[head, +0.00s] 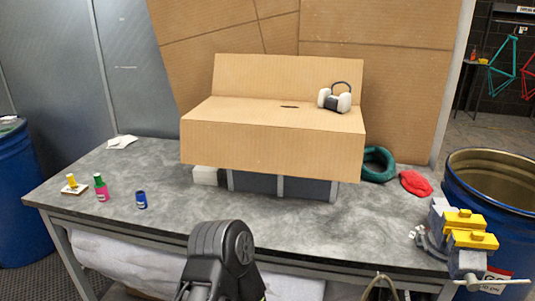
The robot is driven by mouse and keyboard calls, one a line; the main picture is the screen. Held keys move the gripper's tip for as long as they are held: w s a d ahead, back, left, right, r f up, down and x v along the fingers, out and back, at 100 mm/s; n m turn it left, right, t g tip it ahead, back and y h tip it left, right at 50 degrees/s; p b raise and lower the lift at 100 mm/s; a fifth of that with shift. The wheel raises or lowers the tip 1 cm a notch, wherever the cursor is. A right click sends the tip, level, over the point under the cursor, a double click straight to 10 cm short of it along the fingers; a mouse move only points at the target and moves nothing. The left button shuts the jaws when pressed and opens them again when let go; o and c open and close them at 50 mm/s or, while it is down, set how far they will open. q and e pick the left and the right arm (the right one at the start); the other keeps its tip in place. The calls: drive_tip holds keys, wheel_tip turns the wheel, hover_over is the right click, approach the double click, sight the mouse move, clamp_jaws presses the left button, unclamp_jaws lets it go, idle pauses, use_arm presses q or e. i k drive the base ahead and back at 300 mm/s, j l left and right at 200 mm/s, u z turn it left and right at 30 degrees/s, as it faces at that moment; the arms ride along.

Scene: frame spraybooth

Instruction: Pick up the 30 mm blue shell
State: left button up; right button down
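A small blue cylinder (141,200), which looks like the blue shell, stands upright on the grey table (300,222) near its front left edge. It is in plain view and nothing touches it. Its size cannot be read. Neither of my grippers can be made out. A dark grey link of my own arm rises at the bottom centre, to the right of the blue cylinder and apart from it.
Left of the cylinder stand a pink and green piece (101,188) and a yellow piece (71,182) on a card. A cardboard box (270,145) fills the table's middle. A yellow-jawed vise (465,235) sits at the right corner. The table around the cylinder is clear.

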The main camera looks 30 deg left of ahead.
sight(140, 196)
drive_tip(key=u, duration=1.85)
drive_tip(key=i+j, duration=0.25)
drive_tip(key=i, duration=0.2)
drive_tip(key=i+j, duration=0.25)
drive_tip(key=i, duration=0.15)
drive_tip(key=i+j, duration=0.2)
drive_tip(key=i, duration=0.25)
drive_tip(key=z, duration=1.3)
